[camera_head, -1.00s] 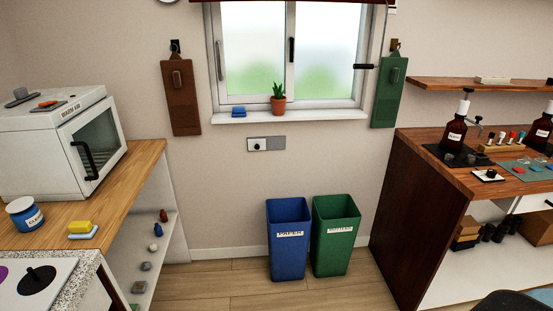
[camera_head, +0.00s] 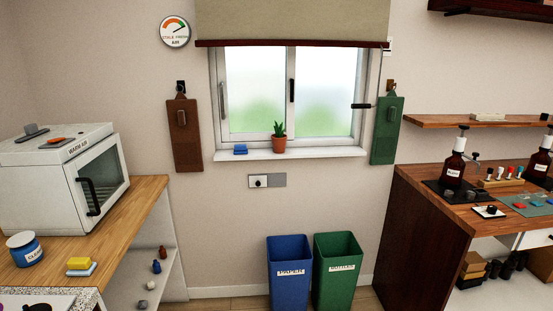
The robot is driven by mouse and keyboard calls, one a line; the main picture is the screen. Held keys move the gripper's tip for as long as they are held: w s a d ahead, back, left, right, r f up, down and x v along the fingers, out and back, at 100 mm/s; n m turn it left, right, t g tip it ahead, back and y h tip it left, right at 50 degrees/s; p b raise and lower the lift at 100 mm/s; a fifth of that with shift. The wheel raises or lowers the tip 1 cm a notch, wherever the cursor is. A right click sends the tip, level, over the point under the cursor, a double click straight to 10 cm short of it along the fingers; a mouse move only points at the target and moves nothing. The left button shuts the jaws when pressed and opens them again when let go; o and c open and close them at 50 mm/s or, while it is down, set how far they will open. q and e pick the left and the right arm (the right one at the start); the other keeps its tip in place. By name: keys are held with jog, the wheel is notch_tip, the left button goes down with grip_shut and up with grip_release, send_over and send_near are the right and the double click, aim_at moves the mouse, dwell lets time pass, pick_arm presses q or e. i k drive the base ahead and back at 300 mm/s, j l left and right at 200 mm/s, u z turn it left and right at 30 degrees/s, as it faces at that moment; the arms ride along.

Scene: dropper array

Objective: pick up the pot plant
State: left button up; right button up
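The pot plant (camera_head: 278,140) is a small green plant in a terracotta pot. Neither of my grippers is in the head view, and nothing touches the plant.
A blue bin (camera_head: 288,280) and a green bin (camera_head: 337,275) stand on the floor below the window. A wooden counter with a white oven (camera_head: 50,190) is on the left. A dark wooden bench (camera_head: 425,215) with bottles is on the right.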

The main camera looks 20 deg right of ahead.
aim_at(279, 139)
jog(key=z, duration=0.65)
jog(key=i+z, duration=0.6)
jog(key=z, duration=0.15)
jog(key=i+j+z, duration=0.1)
jog(key=i+z, duration=0.25)
jog(key=i+j+z, duration=0.25)
jog(key=i+j, duration=0.45)
jog(key=i, duration=0.1)
